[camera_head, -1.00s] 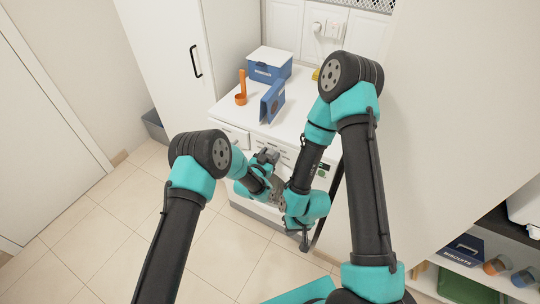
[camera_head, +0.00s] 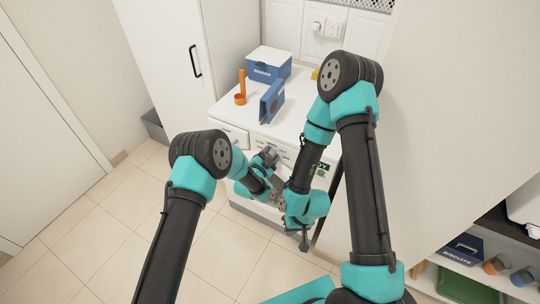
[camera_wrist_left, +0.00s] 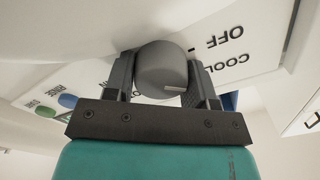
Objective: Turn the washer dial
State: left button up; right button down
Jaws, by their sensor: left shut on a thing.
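The washer (camera_head: 228,109) is a white, box-shaped machine with a control panel along its upper front. The dial (camera_wrist_left: 163,68) is a round grey knob with a pale mark near its edge. My left gripper (camera_head: 269,156) is at the panel, and the left wrist view shows its fingers shut on the dial, one on each side. The lettering OFF and COOL is beside the dial there, upside down. In the head view the dial is mostly hidden by the gripper. My right gripper (camera_head: 304,241) hangs low in front of the washer, apart from the panel; its jaws are unclear.
A blue box with a white lid (camera_head: 269,66), a blue upright item (camera_head: 272,101) and an orange scoop (camera_head: 240,95) stand on the washer top. A green button (camera_wrist_left: 45,111) and a blue button (camera_wrist_left: 68,101) are on the panel. The tiled floor at left is clear.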

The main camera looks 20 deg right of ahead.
pick_arm(q)
jog(key=shift+m, duration=0.6)
jog(key=o, duration=0.8)
jog(key=shift+o, duration=0.5)
jog(key=shift+s+f, duration=0.1)
jog(key=shift+f, duration=0.05)
